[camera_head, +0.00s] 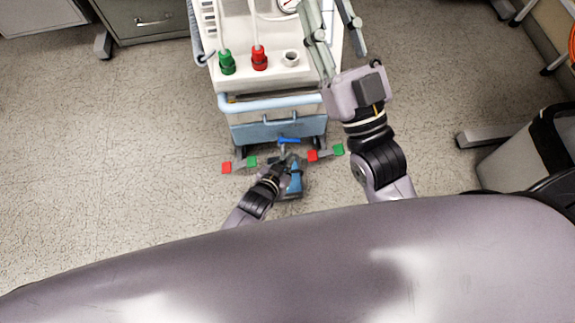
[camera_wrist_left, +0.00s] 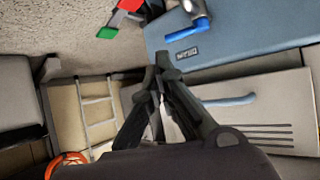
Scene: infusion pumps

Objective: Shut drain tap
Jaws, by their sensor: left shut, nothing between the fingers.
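The drain tap shows as a blue lever (camera_head: 289,140) low on the front of the cart, below its blue-grey lower panel (camera_head: 262,130). In the left wrist view the blue lever (camera_wrist_left: 186,30) sits beside a metal fitting (camera_wrist_left: 193,8) at the panel's edge. My left gripper (camera_head: 284,157) is shut and empty, just on the near side of the lever. In the left wrist view its fingertips (camera_wrist_left: 160,66) are together beside the panel, apart from the lever. My right gripper (camera_head: 335,24) is open and empty, raised over the cart's right side.
Red and green pedals (camera_head: 227,167) flank the tap, with another pair (camera_head: 325,153) at right. A blue object (camera_head: 294,180) lies close to my left gripper. The cart carries a pale blue handle (camera_head: 268,102). A grey bin (camera_head: 522,155) stands at right; the left floor is clear.

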